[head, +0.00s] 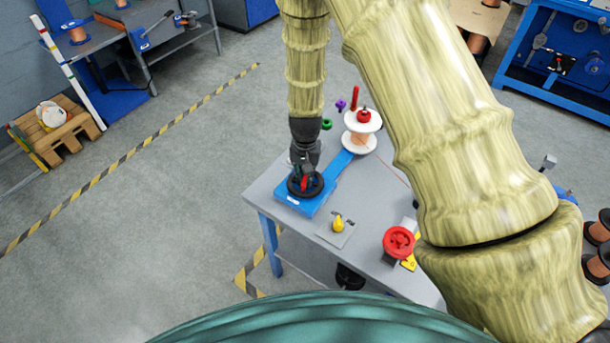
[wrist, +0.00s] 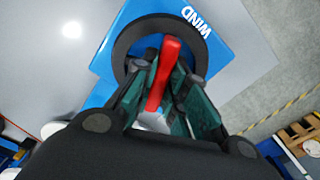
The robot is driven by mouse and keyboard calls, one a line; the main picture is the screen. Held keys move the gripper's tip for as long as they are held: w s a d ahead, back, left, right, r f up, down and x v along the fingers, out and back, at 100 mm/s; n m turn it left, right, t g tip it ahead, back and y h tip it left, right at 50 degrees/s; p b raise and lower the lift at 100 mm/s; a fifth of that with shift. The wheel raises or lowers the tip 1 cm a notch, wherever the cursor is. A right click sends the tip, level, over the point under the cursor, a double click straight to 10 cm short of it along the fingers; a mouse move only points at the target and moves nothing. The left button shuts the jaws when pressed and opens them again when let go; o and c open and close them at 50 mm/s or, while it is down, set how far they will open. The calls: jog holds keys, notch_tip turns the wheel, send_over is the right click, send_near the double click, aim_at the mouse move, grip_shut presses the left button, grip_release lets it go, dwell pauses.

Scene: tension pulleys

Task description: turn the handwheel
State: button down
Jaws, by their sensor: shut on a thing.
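A black handwheel (head: 294,190) with a red bar or grip (wrist: 165,70) lies flat on a blue base (head: 299,206) at the near left part of the grey table. The base reads "WIND" in the wrist view, where the dark wheel rim (wrist: 122,48) circles the red part. My gripper (head: 305,174) points down over the wheel. In the wrist view my gripper's green-padded fingers (wrist: 164,88) are on both sides of the red part and shut on it. The fingers hide some of the wheel's middle.
A blue arm joins the base to a white spool (head: 358,141) with a red top. A yellow knob (head: 338,225) on a plate and a red wheel (head: 398,242) stand on the table (head: 375,190). Small purple, green and red parts lie behind.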

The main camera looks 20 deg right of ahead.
jog(key=shift+m, duration=0.6)
jog(key=c, duration=1.4)
grip_release()
jog(key=shift+c, duration=0.2)
jog(key=shift+r, duration=0.1)
notch_tip(320, 180, up, 12)
jog(key=shift+o, duration=0.3)
